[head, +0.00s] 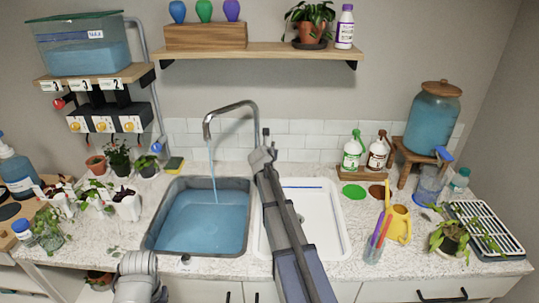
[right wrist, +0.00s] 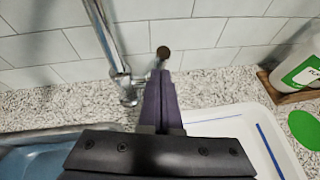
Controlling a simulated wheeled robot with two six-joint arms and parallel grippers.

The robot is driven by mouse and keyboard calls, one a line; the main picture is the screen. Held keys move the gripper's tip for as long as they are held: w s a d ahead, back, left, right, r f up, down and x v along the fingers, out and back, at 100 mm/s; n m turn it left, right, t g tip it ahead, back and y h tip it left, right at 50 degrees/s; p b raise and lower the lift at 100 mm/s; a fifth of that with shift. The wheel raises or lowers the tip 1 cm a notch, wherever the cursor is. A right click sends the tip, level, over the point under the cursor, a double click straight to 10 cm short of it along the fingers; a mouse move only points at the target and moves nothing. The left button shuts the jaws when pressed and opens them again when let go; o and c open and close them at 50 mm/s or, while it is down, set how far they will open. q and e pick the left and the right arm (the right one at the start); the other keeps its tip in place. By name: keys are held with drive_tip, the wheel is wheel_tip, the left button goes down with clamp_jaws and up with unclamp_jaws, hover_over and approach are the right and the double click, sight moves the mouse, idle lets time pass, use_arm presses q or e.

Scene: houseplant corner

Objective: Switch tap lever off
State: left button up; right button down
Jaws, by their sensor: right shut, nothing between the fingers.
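The chrome tap (head: 232,106) arches over the left basin, and a stream of water (head: 213,175) runs from its spout. In the right wrist view the tap's post (right wrist: 106,38) rises left of my fingers. The tap lever, with its dark round end (right wrist: 163,52), shows just beyond my fingertips; I cannot tell whether they touch. My right gripper (head: 262,156) is shut and empty beside the tap base, and it also shows in the right wrist view (right wrist: 160,78). Part of my left arm shows at the bottom left of the head view, but its gripper does not.
The left basin (head: 152,238) holds blue water; the white right basin (head: 335,210) lies under my right arm. A tiled wall (head: 300,135) stands close behind the tap. Green and brown bottles (head: 352,152) stand to the right, potted plants (head: 117,155) to the left.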

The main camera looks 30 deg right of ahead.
idle(0.3)
drive_tip(key=w, duration=0.1)
drive_tip(key=w+d+r+p, duration=0.2)
drive_tip(key=shift+w+d+r, duration=0.1)
drive_tip(key=shift+w+r, duration=0.1)
drive_tip(key=shift+w, duration=0.15)
drive_tip(key=shift+s, duration=0.1)
drive_tip(key=w+r+p+v, duration=0.1)
drive_tip(key=p+v, duration=0.6)
drive_tip(key=v, duration=0.6)
drive_tip(key=shift+s+r+p, duration=0.15)
drive_tip(key=shift+r+p, duration=0.1)
drive_tip(key=shift+p, duration=0.05)
drive_tip(key=shift+a, duration=0.25)
